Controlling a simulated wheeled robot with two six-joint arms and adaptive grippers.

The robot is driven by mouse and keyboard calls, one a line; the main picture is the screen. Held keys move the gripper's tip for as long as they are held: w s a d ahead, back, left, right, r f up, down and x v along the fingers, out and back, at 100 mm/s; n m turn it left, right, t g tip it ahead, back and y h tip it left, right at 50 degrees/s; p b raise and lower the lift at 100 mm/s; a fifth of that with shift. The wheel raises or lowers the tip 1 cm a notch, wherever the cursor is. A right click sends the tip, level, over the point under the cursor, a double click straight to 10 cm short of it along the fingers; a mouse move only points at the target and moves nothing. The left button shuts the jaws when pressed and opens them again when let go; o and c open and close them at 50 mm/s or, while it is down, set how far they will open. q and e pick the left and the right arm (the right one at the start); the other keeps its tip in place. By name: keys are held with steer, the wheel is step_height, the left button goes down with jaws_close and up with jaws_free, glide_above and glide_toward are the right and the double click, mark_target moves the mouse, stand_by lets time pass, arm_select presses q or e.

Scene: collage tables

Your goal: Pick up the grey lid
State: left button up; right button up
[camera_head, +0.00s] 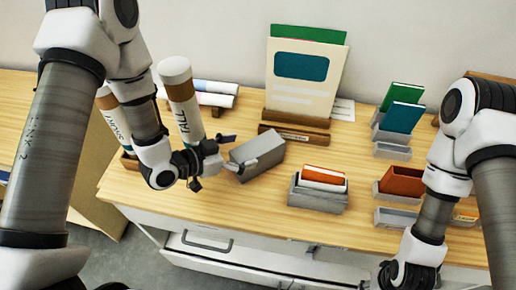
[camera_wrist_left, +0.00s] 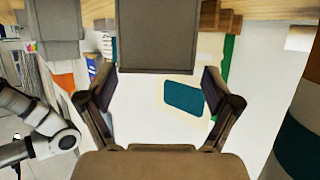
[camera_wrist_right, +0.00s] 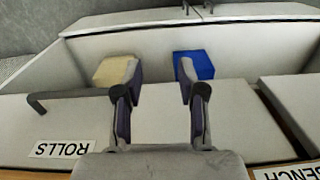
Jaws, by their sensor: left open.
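The grey lid (camera_head: 258,153) is a plain grey, box-like piece on the wooden table, set at an angle, left of the card holders. It also shows in the left wrist view (camera_wrist_left: 157,38), at the top centre, just beyond my fingertips. My left gripper (camera_head: 231,154) is open and empty, close to the left end of the lid, with its fingers on either side of that end. I cannot tell whether they touch it. My right gripper (camera_wrist_right: 155,82) is open and empty above a white drawer front, well away from the lid.
A grey box with red and white cards (camera_head: 319,188) stands right of the lid. A wooden stand (camera_head: 294,138) with large folders is behind it. A tall "TALL" roll (camera_head: 181,99) stands near my left arm. The right wrist view shows a yellow block (camera_wrist_right: 115,71) and a blue block (camera_wrist_right: 195,65).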

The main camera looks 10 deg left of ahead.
mark_target(253, 148)
arm_select(q)
steer(key=shift+w+d+f+p, duration=0.1)
steer(key=shift+w+d+p, duration=0.25)
steer(key=shift+d+p, duration=0.2)
steer(key=shift+w+d+f+p, duration=0.1)
steer(key=shift+w+d+p, duration=0.25)
steer(key=shift+d, duration=0.2)
steer(key=x, duration=0.2)
steer(key=shift+w+d+f+p, duration=0.1)
steer(key=shift+w+f+p, duration=0.2)
steer(key=shift+w+p, duration=0.05)
steer(key=shift+f, duration=0.1)
steer(key=shift+s, duration=0.15)
steer(key=shift+c, duration=1.4)
steer(key=c, duration=0.9)
steer(key=shift+c, duration=0.2)
